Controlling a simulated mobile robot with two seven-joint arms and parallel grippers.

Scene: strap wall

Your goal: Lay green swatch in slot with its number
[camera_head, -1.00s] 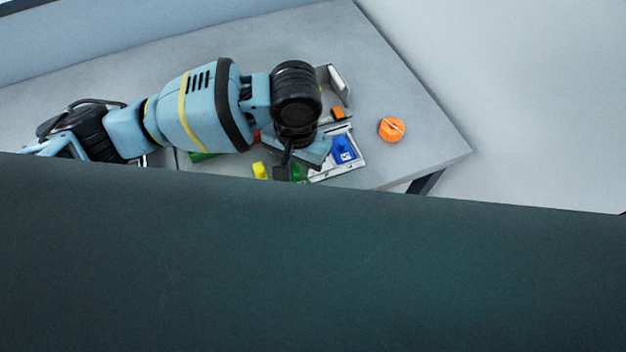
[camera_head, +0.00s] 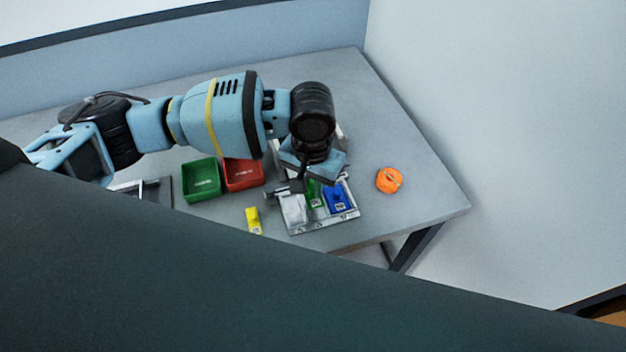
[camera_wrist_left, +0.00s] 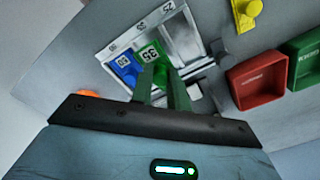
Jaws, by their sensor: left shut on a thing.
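The green swatch (camera_wrist_left: 149,52) carries a label that looks like 35 and also shows in the head view (camera_head: 314,197). My left gripper (camera_wrist_left: 161,72) is shut on it; its dark fingers point at the middle of the slotted tray (camera_head: 320,222). The swatch is at the tray's middle slot, beside the blue swatch (camera_head: 336,199). I cannot tell whether it rests on the slot floor. The blue swatch lies in the slot on the right in the head view. The slot on the left (camera_head: 294,210) looks pale and empty; a label by it reads 25 in the wrist view. My right gripper is out of view.
A yellow piece (camera_head: 253,220) lies left of the tray. A green bin (camera_head: 202,181) and a red bin (camera_head: 243,175) stand further back. An orange round object (camera_head: 389,180) is on the right. The table's front edge is close to the tray. Free table lies at the far right.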

